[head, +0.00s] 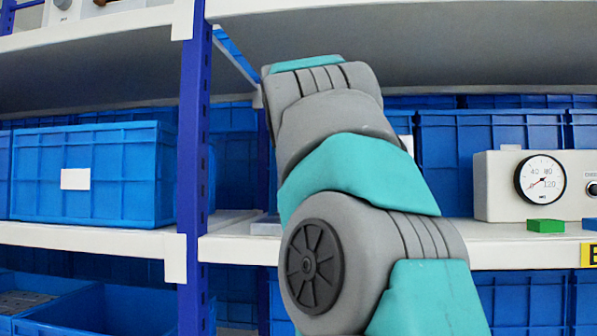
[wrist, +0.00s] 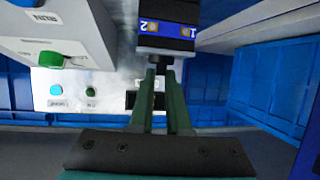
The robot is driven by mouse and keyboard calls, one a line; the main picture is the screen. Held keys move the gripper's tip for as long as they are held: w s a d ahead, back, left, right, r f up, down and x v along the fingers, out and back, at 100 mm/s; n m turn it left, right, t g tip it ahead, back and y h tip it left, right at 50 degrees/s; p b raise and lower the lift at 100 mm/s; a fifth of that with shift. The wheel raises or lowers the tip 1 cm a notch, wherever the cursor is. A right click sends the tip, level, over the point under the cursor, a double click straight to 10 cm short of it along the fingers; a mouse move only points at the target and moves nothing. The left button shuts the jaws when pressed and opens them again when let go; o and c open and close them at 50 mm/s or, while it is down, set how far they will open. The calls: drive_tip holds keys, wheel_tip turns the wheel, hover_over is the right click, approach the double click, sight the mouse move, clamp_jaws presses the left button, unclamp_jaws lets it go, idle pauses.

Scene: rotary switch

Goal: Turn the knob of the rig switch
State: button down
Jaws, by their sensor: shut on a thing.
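In the wrist view, the two green fingers of my gripper (wrist: 160,72) reach up the middle and close in on a small dark knob (wrist: 161,59). The knob sits at the lower edge of a black switch body (wrist: 165,43). A blue strip (wrist: 168,28) on the switch carries the marks 1 and 2. The fingertips cover much of the knob, and I cannot tell its exact angle. In the head view my arm hides the gripper and the switch.
In the wrist view, a grey box (wrist: 45,22) labelled RUN with a green button (wrist: 51,60) stands left, by a pale panel with lights. Blue bins (wrist: 265,85) lie right. In the head view, a gauge (head: 540,179) and a green block (head: 545,225) sit on the right shelf.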

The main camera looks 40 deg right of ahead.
drive_tip(key=shift+r+n+t+y+p, duration=0.15)
drive_tip(key=shift+n+t+y+p, duration=0.6)
drive_tip(key=shift+n+y, duration=0.25)
drive_tip(key=shift+n+y+p, duration=0.4)
drive_tip(key=shift+y, duration=0.2)
drive_tip(key=shift+d+f, duration=0.1)
drive_tip(key=shift+f, duration=0.15)
drive_tip(key=c, duration=1.1)
unclamp_jaws()
drive_tip(key=o, duration=0.3)
drive_tip(key=shift+s, duration=0.1)
drive_tip(key=shift+o, duration=0.2)
drive_tip(key=shift+s+r, duration=0.1)
